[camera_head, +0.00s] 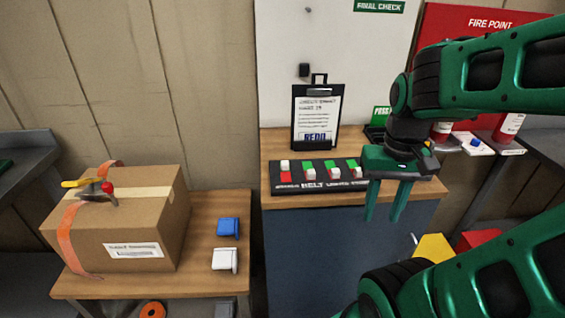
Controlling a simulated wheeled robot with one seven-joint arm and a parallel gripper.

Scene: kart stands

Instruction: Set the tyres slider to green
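A black slider panel (278,189) lies on the wooden bench top below the clipboard. It has several sliders with white knobs and red and green fields. The leftmost white knob (285,164) is at the back of its track, with red showing in front of it. The other visible knobs, such as the second white knob (309,174), sit nearer the front with green showing behind. The labels are too small to read surely, so I cannot tell which slider is tyres. My gripper (382,214) is open and empty, pointing down, right of and in front of the panel.
A clipboard (317,115) stands behind the panel. A cardboard box (140,215) with an orange strap stands on the left table, beside a blue block (228,227) and a white block (224,259). Red bottles stand at the right. My arm covers much of the right side.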

